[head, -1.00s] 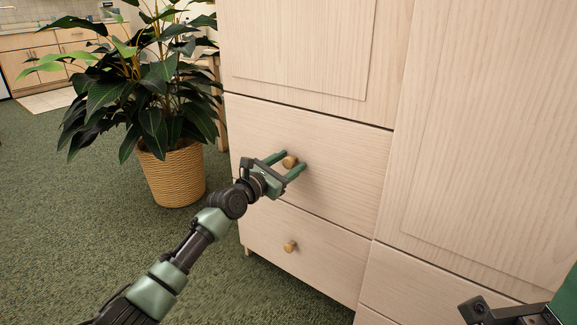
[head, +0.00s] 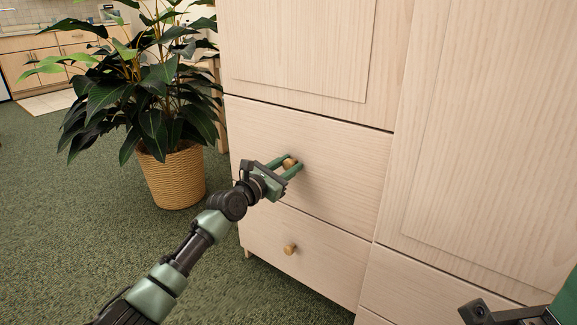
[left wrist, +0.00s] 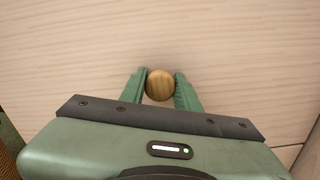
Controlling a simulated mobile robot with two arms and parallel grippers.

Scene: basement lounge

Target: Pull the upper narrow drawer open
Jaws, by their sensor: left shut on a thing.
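The upper narrow drawer (head: 340,155) is a pale wood front on the left side of the cabinet. It sits flush with the cabinet face, closed. Its round wooden knob (head: 290,163) is between the green fingers of my left gripper (head: 289,164). In the left wrist view the knob (left wrist: 160,85) has a finger against each side, and the left gripper (left wrist: 160,88) is shut on it. My right arm shows only in part at the lower right; its fingertips are not visible.
A lower drawer with its own knob (head: 290,249) is below, closed. A tall door panel (head: 480,130) is to the right. A leafy plant in a woven pot (head: 172,175) stands left of the cabinet. Green carpet (head: 60,230) is open at the left.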

